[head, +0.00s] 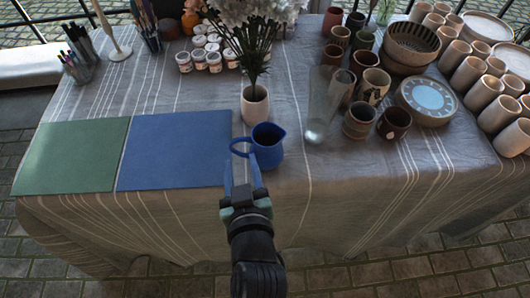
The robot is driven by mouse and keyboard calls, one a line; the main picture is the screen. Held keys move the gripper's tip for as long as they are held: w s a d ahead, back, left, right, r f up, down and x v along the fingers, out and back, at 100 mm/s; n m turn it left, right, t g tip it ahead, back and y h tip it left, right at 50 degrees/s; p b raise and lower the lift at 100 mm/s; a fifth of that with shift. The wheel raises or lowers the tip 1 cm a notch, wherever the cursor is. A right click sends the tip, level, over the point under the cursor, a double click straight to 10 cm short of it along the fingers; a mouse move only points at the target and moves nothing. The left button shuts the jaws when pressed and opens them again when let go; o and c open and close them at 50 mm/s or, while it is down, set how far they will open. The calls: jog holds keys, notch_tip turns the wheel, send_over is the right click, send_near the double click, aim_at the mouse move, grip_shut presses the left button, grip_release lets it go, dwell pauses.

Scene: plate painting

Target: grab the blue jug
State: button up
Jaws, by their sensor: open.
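The blue jug (268,148) stands upright on the cloth-covered table (300,215), near its front edge. Its handle points left and its spout right. My gripper (242,165) is open, with its fingers pointing away from me toward the jug's handle. The fingertips overlap the handle area in the picture. I cannot tell whether they touch the handle or sit on both sides of it.
A blue mat (175,150) and a green mat (70,155) lie left of the jug. A flower vase (254,104) stands close behind it. A clear glass (322,105) stands to the right, before several cups and bowls. The front strip right of the jug is clear.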

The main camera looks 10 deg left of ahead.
aim_at(231, 148)
jog(key=shift+g, duration=0.3)
jog(key=shift+w+a+f, duration=0.9)
jog(key=shift+w+f, duration=0.5)
jog(key=shift+w, duration=0.15)
jog(key=shift+w+a+f, duration=0.95)
jog(key=shift+w+f, duration=0.4)
jog(key=shift+w, duration=0.15)
jog(key=shift+w+a+f, duration=0.9)
jog(key=shift+w+f, duration=0.5)
jog(key=shift+w, duration=0.15)
grip_shut()
jog(key=shift+r, duration=0.2)
